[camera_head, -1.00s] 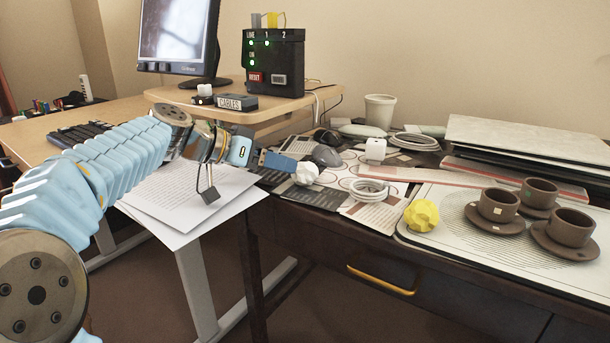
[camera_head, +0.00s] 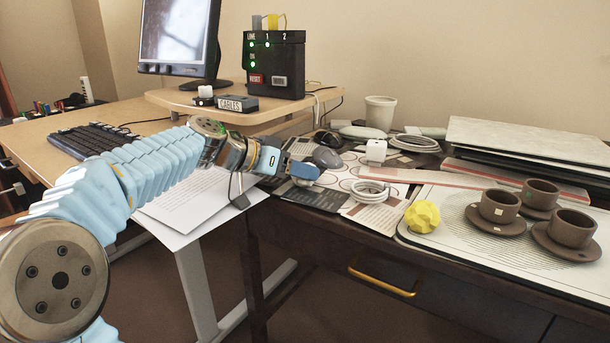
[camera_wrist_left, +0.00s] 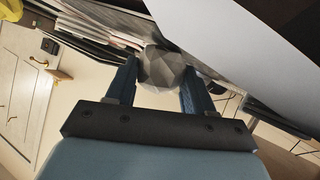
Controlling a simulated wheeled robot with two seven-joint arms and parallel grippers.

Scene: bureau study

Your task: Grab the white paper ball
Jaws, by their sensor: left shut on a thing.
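The white paper ball (camera_wrist_left: 161,67) shows in the left wrist view as a faceted, greyish ball between my left gripper's two dark blue fingers. My left gripper (camera_head: 305,172) is shut on it at the left front part of the dark desk. I cannot tell whether the ball still touches the desk. My right gripper is not in view.
A grey mouse (camera_head: 327,157), a coiled white cable (camera_head: 370,191) and a white charger (camera_head: 376,150) lie close by. A yellow paper ball (camera_head: 422,216) and several brown cups (camera_head: 499,205) stand to the right. White papers (camera_head: 190,205) lie at the left.

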